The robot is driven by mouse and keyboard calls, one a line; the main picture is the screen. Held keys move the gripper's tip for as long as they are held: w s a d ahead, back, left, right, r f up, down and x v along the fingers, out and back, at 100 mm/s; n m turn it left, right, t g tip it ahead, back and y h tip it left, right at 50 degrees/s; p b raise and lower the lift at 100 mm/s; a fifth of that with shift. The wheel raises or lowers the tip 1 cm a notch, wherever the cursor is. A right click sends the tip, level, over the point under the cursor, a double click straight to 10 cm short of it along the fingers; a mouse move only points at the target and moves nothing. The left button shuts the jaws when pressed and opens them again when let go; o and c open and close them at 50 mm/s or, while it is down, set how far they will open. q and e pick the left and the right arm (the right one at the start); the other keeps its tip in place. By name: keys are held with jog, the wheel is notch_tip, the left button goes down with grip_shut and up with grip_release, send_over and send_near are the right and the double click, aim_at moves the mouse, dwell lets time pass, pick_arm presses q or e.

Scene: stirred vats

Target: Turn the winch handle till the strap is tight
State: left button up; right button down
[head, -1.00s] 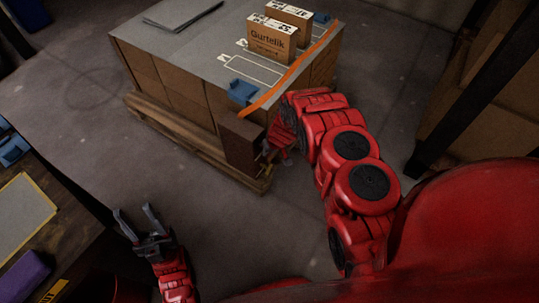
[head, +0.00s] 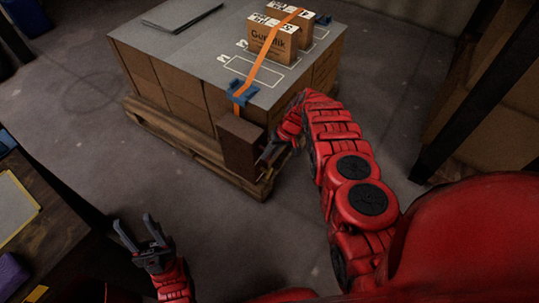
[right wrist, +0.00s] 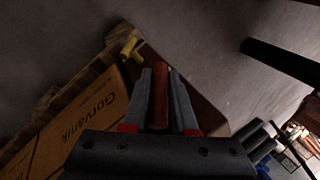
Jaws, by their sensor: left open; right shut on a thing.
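The orange strap (head: 262,66) runs from a blue corner piece (head: 241,94) at the load's near edge, over the printed cartons, looking fairly straight. Below that corner, the brown winch housing (head: 238,145) stands against the load's near side. My right gripper (head: 268,152) is beside the housing, partly hidden by its own wrist. In the right wrist view, the right gripper (right wrist: 160,78) is shut on the red handle grip (right wrist: 160,96), which lies between its fingers. My left gripper (head: 133,226) is open and empty above the floor at lower left.
The load of cartons (head: 170,90) stands on a wooden pallet (head: 175,135), with a grey sheet (head: 182,14) on top. A workbench (head: 50,230) is at the left. A dark post (head: 470,100) and shelf stand at the right. The floor between is clear.

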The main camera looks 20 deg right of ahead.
jog(key=shift+w+r, duration=0.3)
jog(key=shift+w, duration=0.2)
jog(key=c, duration=1)
grip_release()
jog(key=shift+f, duration=0.1)
jog(key=shift+o, duration=1.4)
jog(key=shift+s+f, duration=0.1)
jog(key=shift+f, duration=0.05)
jog(key=shift+s, duration=0.1)
